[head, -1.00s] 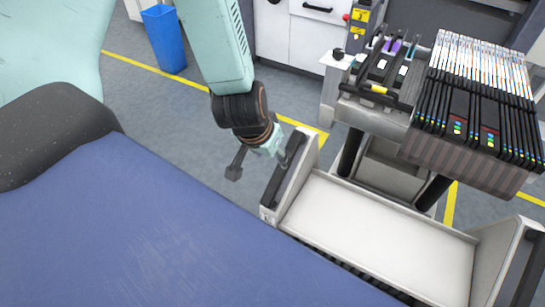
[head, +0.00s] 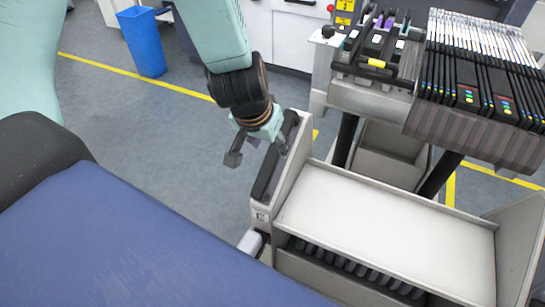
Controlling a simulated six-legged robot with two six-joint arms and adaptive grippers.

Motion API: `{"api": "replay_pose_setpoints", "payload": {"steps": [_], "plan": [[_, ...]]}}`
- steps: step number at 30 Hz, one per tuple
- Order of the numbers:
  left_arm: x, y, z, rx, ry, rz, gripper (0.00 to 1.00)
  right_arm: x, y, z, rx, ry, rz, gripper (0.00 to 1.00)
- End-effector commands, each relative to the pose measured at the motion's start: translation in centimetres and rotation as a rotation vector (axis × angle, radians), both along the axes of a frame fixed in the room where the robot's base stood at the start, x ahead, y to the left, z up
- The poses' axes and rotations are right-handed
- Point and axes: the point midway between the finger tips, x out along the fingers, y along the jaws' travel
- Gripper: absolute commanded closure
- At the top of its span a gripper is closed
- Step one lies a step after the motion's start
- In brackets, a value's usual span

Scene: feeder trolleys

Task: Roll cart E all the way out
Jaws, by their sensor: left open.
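Cart E (head: 382,222) stands at the centre right in the head view, with a pale empty top deck and upright end panels. A small "E" label (head: 262,216) is on its left end panel. A dark handle bar (head: 265,178) runs along the outside of that panel. My left gripper (head: 257,151) is open at this handle, pointing down. One finger is out to the left of the bar, the other overlaps the bar and panel edge in the picture. Whether they touch it I cannot tell. My right gripper is out of view.
A rack of dark feeders (head: 485,85) on a striped bank overhangs the cart's back right. A grey holder (head: 375,95) with several black units is beside it. A blue bin (head: 142,42) stands far left. Grey floor (head: 160,120) with yellow lines is clear left of the cart.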

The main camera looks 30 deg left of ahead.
Motion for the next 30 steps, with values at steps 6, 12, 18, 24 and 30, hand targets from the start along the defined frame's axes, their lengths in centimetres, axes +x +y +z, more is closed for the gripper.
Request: {"api": "replay_pose_setpoints", "payload": {"steps": [6, 12, 18, 24, 30], "plan": [[1.1, 0.0, -3.3, 0.001, 0.001, -0.001, 0.47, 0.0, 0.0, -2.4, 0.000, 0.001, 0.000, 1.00], [2.0, 0.0, -5.2, 0.001, 0.000, -0.001, 0.47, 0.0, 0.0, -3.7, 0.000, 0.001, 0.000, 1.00], [2.4, 0.1, -6.0, 0.001, 0.000, 0.000, 0.47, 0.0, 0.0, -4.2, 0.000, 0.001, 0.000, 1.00], [2.5, 0.2, -6.0, 0.000, 0.000, -0.001, 0.47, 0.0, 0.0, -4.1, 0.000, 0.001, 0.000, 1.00], [2.5, 0.2, -6.0, 0.001, 0.000, -0.001, 0.56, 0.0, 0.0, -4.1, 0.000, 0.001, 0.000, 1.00]]}}
